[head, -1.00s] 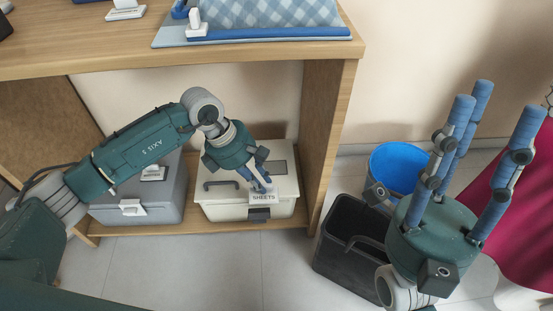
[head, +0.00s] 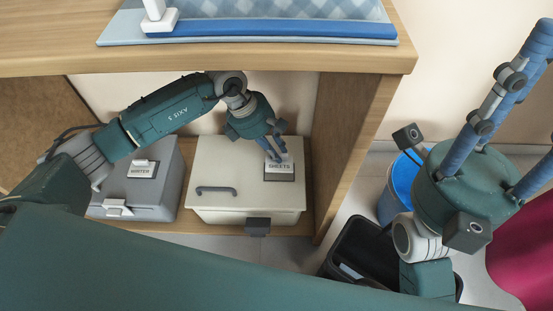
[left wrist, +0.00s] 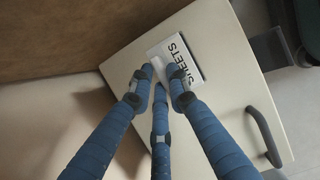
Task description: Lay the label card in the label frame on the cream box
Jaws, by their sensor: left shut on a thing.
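The cream box (head: 225,175) sits on the low shelf with its lid closed. Its dark label frame (head: 280,179) is on the right part of the lid. The white label card (head: 279,167), reading SHEETS, is over the frame, with a dark strip showing along the near edge. In the left wrist view the card (left wrist: 180,48) also overlaps the frame; I cannot tell if it lies flat. My left gripper (head: 278,156) is shut on the card's far edge. My right gripper (head: 520,95) is raised at the right with fingers spread, empty and partly out of view.
A grey box (head: 150,190) with a WINTER card stands left of the cream box. The shelf top (head: 230,60) overhangs both. A wooden side panel (head: 355,130) is close on the right. A blue bucket (head: 400,190) and a black bin (head: 350,240) stand on the floor.

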